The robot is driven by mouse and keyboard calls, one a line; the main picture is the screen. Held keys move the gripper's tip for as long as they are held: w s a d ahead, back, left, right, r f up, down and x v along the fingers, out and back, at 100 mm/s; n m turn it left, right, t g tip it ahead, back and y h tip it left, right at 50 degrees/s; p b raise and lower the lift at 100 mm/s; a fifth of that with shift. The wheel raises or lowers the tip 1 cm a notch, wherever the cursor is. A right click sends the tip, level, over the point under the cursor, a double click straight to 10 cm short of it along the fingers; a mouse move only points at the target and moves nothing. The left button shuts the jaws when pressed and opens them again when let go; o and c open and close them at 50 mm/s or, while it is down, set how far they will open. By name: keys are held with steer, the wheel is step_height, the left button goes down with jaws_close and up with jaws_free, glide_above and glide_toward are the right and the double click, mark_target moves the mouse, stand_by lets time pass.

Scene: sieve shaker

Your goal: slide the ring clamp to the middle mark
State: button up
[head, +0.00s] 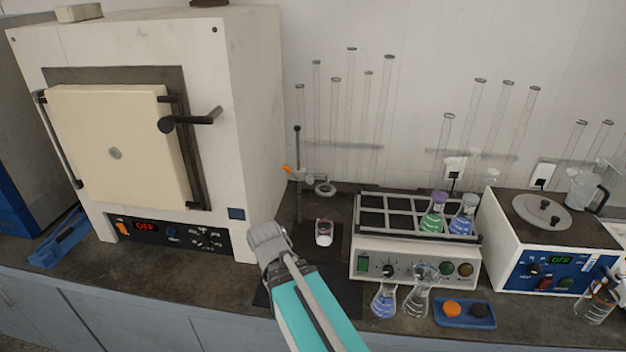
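The ring clamp (324,188) is a small grey ring on a thin upright stand rod (298,205), with an orange knob (287,168) at its left side. It sits around mid-height on the rod. Marks on the rod are too small to tell. A small glass jar with a reddish rim (323,233) stands on the dark stand base (333,240), below the ring. My arm comes in from the bottom, and its grey end with my gripper (266,236) is below and left of the clamp, apart from it. My fingers cannot be made out.
A white furnace (255,100) with a protruding handle stands at left. A shaker with a flask rack (415,262) is right of the stand, with flasks and a blue tray (465,315) in front. A hotplate unit (500,260) stands further right. Tall glass tubes line the wall behind.

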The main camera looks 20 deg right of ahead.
steer(key=w+d+t+h, duration=0.1)
steer(key=w+d+h, duration=0.3)
steer(key=d, duration=0.1)
steer(key=n+t+h+b, duration=0.3)
steer(key=n+t+h, duration=0.2)
steer(key=t+h, duration=0.35)
glide_toward(308, 181)
steer(key=a, duration=0.2)
steer(key=shift+s+d+r+g, duration=0.15)
steer(key=shift+s+g, duration=0.1)
steer(key=shift+s, duration=0.1)
steer(key=b+x, duration=0.1)
steer(key=x, duration=1.2)
steer(key=shift+w+d, duration=0.2)
steer(key=shift+d, duration=0.15)
jaws_close()
